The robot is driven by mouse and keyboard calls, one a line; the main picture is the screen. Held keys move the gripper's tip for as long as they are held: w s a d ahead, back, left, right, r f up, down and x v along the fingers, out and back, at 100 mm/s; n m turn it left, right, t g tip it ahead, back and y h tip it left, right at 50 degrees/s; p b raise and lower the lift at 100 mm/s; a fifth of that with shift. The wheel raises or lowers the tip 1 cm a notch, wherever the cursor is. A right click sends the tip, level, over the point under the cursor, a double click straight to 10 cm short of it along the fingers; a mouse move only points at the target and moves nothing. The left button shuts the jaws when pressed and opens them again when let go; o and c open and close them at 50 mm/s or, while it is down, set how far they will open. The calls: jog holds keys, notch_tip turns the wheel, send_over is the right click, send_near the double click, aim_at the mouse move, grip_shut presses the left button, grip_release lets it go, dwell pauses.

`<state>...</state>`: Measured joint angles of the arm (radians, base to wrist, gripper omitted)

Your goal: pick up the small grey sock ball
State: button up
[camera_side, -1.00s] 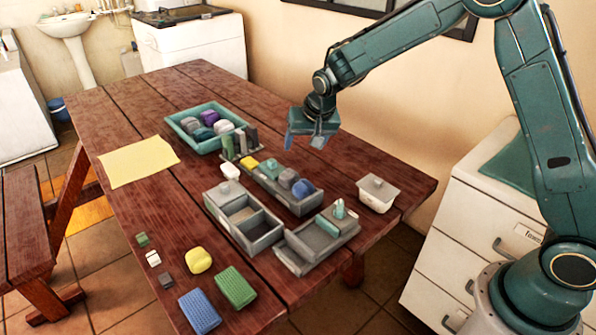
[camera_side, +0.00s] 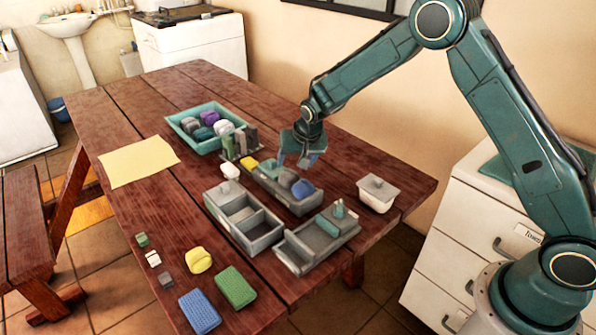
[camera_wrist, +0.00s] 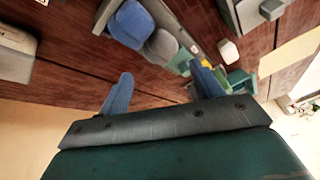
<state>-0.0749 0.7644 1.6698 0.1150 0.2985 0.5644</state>
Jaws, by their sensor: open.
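The small grey sock ball (camera_side: 288,178) sits in the long grey tray (camera_side: 268,190), right beside a blue ball (camera_side: 303,189). In the wrist view the grey ball (camera_wrist: 160,45) lies beyond the fingertips, with the blue ball (camera_wrist: 132,20) at its upper left. My gripper (camera_side: 297,160) is open and empty, with its fingers pointing down above the back side of that tray. The wrist view shows both blue fingers of my gripper (camera_wrist: 162,75) spread apart, with nothing between them.
Yellow and green items share the long tray. A teal tray (camera_side: 172,125) with several balls stands behind it. A yellow cloth (camera_side: 138,162) lies left.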

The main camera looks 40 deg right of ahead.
aim_at(290, 175)
jog(key=shift+x, duration=1.7)
jog(key=shift+f, duration=0.1)
jog(key=shift+x, duration=2.5)
jog(key=shift+a, duration=0.1)
jog(key=c, duration=0.8)
